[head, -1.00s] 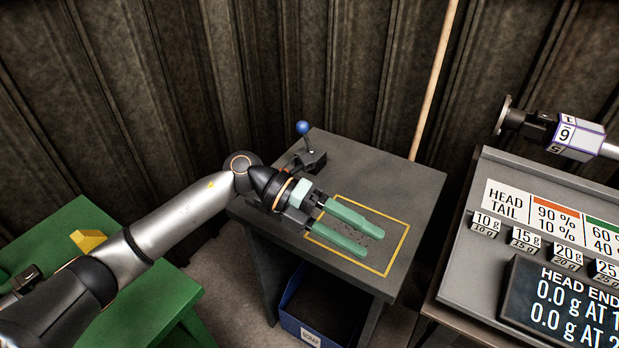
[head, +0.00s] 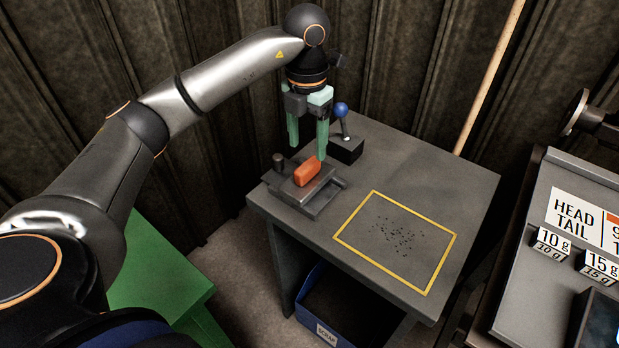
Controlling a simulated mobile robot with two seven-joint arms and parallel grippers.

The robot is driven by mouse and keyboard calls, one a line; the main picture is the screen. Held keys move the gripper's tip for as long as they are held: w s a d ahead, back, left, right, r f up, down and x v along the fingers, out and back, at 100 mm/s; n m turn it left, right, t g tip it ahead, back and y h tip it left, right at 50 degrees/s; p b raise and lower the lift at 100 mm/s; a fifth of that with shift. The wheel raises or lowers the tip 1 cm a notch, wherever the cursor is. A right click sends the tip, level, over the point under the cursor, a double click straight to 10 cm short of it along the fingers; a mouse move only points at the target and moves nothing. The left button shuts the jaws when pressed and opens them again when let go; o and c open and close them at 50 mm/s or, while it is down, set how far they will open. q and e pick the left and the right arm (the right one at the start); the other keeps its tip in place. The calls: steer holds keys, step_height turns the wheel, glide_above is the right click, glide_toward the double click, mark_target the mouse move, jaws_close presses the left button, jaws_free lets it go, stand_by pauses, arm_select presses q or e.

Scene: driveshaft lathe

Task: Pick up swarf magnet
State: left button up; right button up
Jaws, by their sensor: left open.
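An orange block (head: 307,172), which looks like the swarf magnet or its handle, sits on a grey metal holder (head: 318,196) at the left corner of the dark bench. My left gripper (head: 308,147) points down just above and behind the block in the picture. Its two green fingers are open and apart, with nothing visible between them. I cannot tell whether the right fingertip touches the block or only overlaps it in the view. My right gripper is not in view.
A lever with a blue knob (head: 341,109) stands close to the right of the gripper. A yellow-outlined area (head: 345,240) with dark swarf lies on the dark bench (head: 465,185). A blue scrap bin (head: 308,300) is below. A green table (head: 165,265) stands at left.

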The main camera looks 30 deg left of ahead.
mark_target(308, 164)
arm_select(q)
step_height(308, 164, down, 7)
steer(key=shift+w+a+f, duration=0.1)
steer(key=shift+w+f, duration=0.05)
stand_by(0.4)
steer(key=shift+c, duration=0.4)
jaws_close()
stand_by(0.3)
